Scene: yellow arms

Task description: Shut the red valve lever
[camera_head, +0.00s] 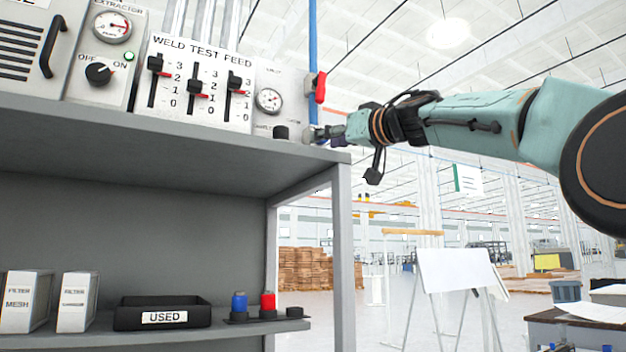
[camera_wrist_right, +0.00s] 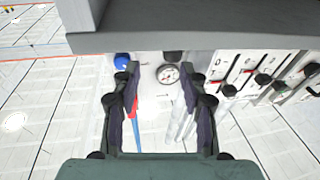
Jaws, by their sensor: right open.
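The red valve lever (camera_head: 320,87) stands upright along the right side of a thin vertical blue pipe (camera_head: 312,38), at the right end of the panel row. My right gripper (camera_head: 318,134) is just below the lever in the head view, apart from it, reaching in from the right. In the wrist view my right gripper (camera_wrist_right: 160,108) is open with nothing seen held between its fingers. The red lever (camera_wrist_right: 135,103) shows there beside the left finger, partly hidden by it. My left gripper is not in view.
The grey shelf (camera_head: 150,135) carries the WELD TEST FEED panel (camera_head: 215,60) and a gauge (camera_head: 269,99) close left of the pipe. A lower shelf holds filter boxes (camera_head: 77,302) and a black USED tray (camera_head: 163,302). Open space lies right of the shelf.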

